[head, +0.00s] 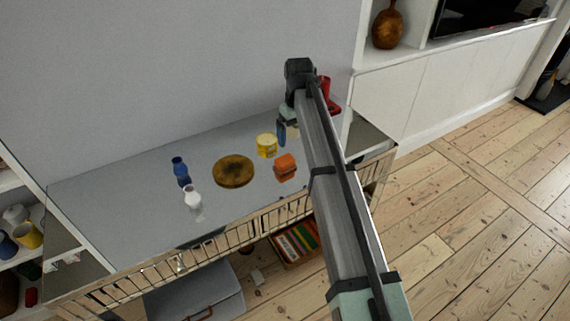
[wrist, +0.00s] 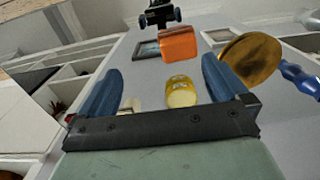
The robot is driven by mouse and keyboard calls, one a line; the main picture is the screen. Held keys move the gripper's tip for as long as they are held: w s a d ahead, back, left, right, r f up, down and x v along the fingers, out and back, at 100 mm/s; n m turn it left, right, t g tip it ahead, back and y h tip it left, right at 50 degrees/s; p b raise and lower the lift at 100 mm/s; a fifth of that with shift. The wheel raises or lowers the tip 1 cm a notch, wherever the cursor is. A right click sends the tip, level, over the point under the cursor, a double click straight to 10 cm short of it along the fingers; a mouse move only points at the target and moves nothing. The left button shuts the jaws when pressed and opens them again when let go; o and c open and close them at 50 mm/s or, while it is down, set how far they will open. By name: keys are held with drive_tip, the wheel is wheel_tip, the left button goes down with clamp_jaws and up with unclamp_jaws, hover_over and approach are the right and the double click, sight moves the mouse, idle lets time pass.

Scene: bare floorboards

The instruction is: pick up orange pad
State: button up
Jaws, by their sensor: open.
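The orange pad (head: 285,167) is a small block-like orange thing on the grey tabletop, near its front edge in the head view. In the wrist view the orange pad (wrist: 180,44) shows beyond the fingertips, at the upper middle. My gripper (head: 284,132) is at the far side of the tabletop, behind and apart from the pad, partly hidden by my arm. In the wrist view my gripper's blue fingers (wrist: 160,70) are spread wide with nothing held between them.
The can (wrist: 181,92) also shows in the wrist view. A blue bottle (head: 181,171) and a white bottle (head: 193,197) stand farther left. A slatted rail (head: 230,232) runs along the front.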

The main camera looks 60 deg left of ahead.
sight(285, 158)
drive_tip(key=s+a+r, duration=0.2)
drive_tip(key=s, duration=0.1)
drive_tip(key=shift+n, duration=0.4)
wheel_tip(285, 158, down, 14)
drive_tip(key=shift+f, duration=0.1)
drive_tip(key=shift+c, duration=0.4)
drive_tip(key=c, duration=1)
drive_tip(key=shift+r, duration=0.2)
wheel_tip(285, 158, up, 10)
drive_tip(key=shift+f, duration=0.1)
